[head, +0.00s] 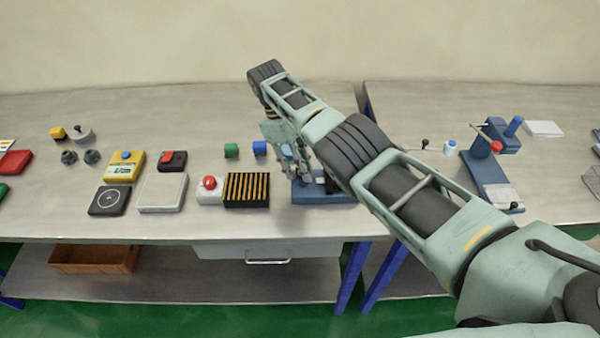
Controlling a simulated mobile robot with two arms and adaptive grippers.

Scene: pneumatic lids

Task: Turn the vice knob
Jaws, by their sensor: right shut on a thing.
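My right arm reaches in from the lower right, and my right gripper (297,168) points down at a blue vice (325,195) near the middle of the bench. The gripper is shut on the vice knob at the vice's left part. The knob itself is too small and too covered by the fingers to make out. My forearm hides much of the vice's right and back. My left gripper is not in view.
A blue press-like device (487,165) stands on the right bench. A drawer (268,251) hangs below the bench top.

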